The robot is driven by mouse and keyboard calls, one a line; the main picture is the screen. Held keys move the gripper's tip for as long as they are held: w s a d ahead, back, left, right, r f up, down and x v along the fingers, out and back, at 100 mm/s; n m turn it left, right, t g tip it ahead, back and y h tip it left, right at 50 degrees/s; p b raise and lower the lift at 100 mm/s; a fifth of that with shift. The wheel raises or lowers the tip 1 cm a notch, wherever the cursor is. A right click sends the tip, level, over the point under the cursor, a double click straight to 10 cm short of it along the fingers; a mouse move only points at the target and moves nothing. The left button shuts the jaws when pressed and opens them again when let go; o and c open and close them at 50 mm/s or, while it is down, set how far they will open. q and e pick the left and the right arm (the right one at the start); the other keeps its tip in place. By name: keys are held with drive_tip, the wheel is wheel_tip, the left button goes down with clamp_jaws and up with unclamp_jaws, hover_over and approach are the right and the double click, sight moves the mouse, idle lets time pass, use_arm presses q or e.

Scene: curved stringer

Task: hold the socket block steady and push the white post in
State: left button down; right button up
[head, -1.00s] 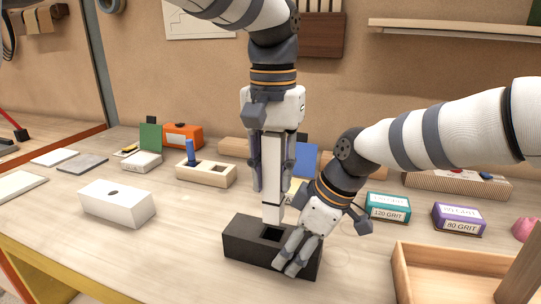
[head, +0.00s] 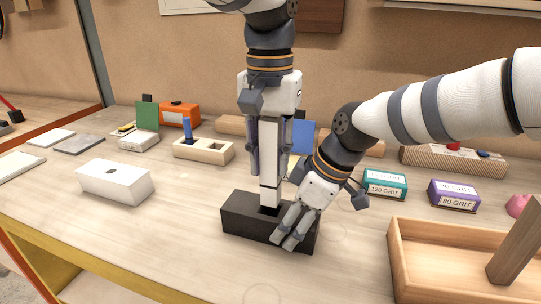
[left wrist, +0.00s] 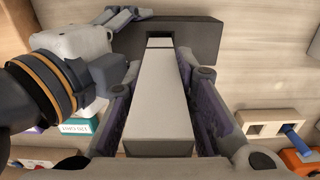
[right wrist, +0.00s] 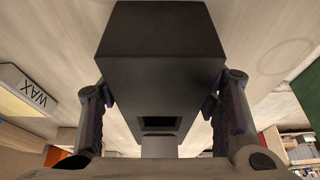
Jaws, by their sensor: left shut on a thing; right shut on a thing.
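The black socket block (head: 245,222) lies on the workbench in the head view, with a square socket in its top. My right gripper (head: 287,235) is shut on the block near its right end; the right wrist view shows the block (right wrist: 165,55) between its fingers. The white post (head: 269,155) stands upright above the block, with a dark line near its lower end. My left gripper (head: 269,160) is shut on the post, and the left wrist view shows the post (left wrist: 162,95) between the fingers. The post's lower end is at the socket opening; how deep it sits is hard to tell.
A white block with a hole (head: 115,183) stands to the left. A pale wooden block (head: 204,151) with a blue peg is behind. A wooden tray (head: 440,265) is at the front right, near teal (head: 386,184) and purple (head: 453,195) grit boxes. The bench front-left is clear.

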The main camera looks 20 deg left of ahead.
sight(269, 121)
use_arm(q)
drive_tip(key=shift+f, duration=2.85)
use_arm(e)
drive_tip(key=shift+f, duration=0.1)
use_arm(q)
drive_tip(key=c, duration=1.2)
unclamp_jaws()
drive_tip(key=shift+c, duration=0.2)
drive_tip(key=shift+d, duration=0.1)
use_arm(e)
drive_tip(key=shift+s, duration=0.1)
use_arm(q)
drive_tip(key=shift+d, duration=0.1)
drive_tip(key=r, duration=1.2)
drive_tip(key=shift+a, duration=0.3)
use_arm(e)
drive_tip(key=o, duration=1.2)
drive_tip(key=shift+o, duration=0.5)
